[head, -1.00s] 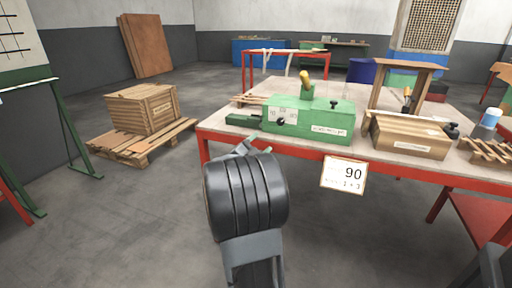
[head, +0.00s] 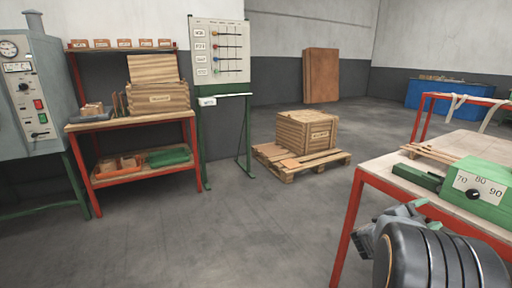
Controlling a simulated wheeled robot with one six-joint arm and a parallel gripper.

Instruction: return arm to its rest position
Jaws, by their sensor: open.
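My arm reaches in from the lower right of the head view, with its dark ribbed link closest to the camera. My gripper (head: 392,222) is partly hidden behind that link, in front of the near left corner of the red-framed workbench (head: 375,172). Its jaws are open and I see nothing held between them.
A wooden crate (head: 307,131) sits on a pallet (head: 335,158) on the floor. At left are a shelf table (head: 130,121) with boxes, a grey control cabinet (head: 35,100) and a board on a green stand (head: 219,50). The floor between is clear.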

